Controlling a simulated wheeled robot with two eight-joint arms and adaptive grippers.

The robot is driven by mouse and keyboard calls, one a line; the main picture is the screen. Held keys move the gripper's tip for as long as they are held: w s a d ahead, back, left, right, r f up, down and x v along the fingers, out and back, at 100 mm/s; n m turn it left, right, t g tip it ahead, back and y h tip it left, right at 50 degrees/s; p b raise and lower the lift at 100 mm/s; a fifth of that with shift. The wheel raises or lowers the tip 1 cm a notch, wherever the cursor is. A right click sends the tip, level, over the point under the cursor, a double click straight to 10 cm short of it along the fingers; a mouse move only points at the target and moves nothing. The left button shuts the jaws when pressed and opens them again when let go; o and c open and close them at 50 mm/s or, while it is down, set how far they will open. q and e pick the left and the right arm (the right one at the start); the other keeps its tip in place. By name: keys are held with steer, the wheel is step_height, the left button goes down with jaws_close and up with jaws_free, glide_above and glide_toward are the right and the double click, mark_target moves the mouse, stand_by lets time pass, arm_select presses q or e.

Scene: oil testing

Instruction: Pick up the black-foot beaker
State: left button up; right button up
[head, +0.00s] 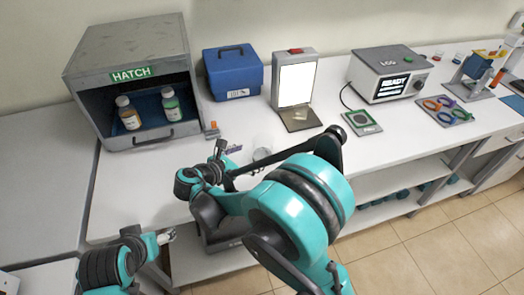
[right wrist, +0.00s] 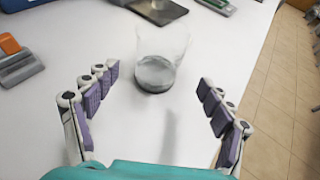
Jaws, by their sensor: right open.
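A clear glass beaker with a dark ring around its foot (right wrist: 157,73) stands upright on the white table in the right wrist view. In the head view the beaker (head: 262,144) is faint, partly behind my right arm. My right gripper (right wrist: 158,80) is open and empty, with purple-padded fingers spread to the left and right. The beaker stands just beyond the fingertips, between their lines, with no contact visible. My left gripper (head: 166,237) is low at the left of the head view, near the table's front edge; its jaw opening is unclear.
Behind the beaker are a grey hatch box (head: 130,60) holding two bottles, a blue case (head: 233,72) and a lit panel stand (head: 296,82) with a dark base plate. A display device (head: 388,73) stands farther right. The table around the beaker is clear.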

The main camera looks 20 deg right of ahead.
mark_target(257, 154)
steer(key=shift+w+a+f, duration=0.1)
steer(key=shift+w+f, duration=0.15)
steer(key=shift+w, duration=0.05)
steer(key=shift+w+d+f+h+b, duration=0.15)
steer(key=shift+w+d+f+b, duration=0.1)
steer(key=shift+d, duration=0.3)
steer(key=shift+w+d+f+h+b, duration=0.15)
steer(key=shift+w+d+f+b, duration=0.1)
steer(key=shift+d, duration=0.3)
steer(key=b+x, duration=0.2)
steer(key=x, duration=0.2)
steer(key=shift+w+d+f, duration=0.1)
steer(key=shift+w+f, duration=0.05)
steer(key=shift+f, duration=0.05)
steer(key=shift+w+d+f, duration=0.1)
steer(key=shift+w+d, duration=0.1)
steer(key=shift+d, duration=0.05)
steer(key=shift+a, duration=0.1)
steer(key=c, duration=1.4)
